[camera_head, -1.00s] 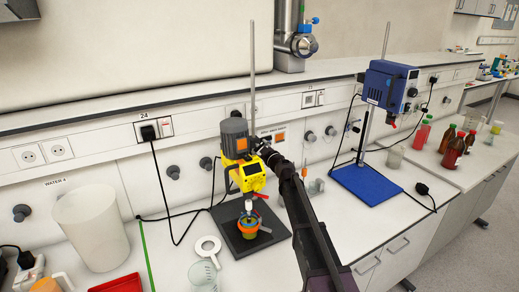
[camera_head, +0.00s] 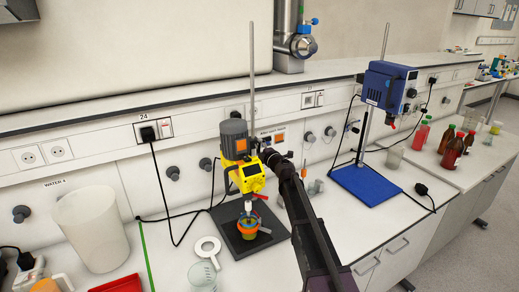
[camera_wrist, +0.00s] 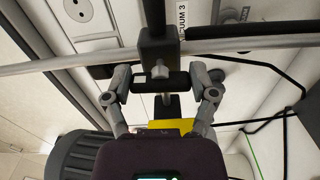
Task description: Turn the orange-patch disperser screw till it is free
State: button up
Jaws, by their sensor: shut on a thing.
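The disperser (camera_head: 236,143) with a grey motor and yellow body hangs on an upright metal rod (camera_head: 252,70) over a black base plate (camera_head: 262,238). My gripper (camera_head: 264,154) is beside the disperser's upper body, at the rod. In the wrist view my gripper (camera_wrist: 160,84) is shut on the black crossbar of the screw (camera_wrist: 146,81), one finger at each end. The screw sits at a black clamp block (camera_wrist: 159,46) on the metal rod (camera_wrist: 60,66). Its thread is mostly hidden.
A blue stirrer (camera_head: 390,86) on a blue base (camera_head: 366,186) stands to the right. A black cable (camera_head: 163,190) hangs at the left.

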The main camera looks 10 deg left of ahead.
jog(key=shift+a+n, duration=0.1)
jog(key=shift+n, duration=0.3)
jog(key=o, duration=1)
jog(key=v, duration=1.2)
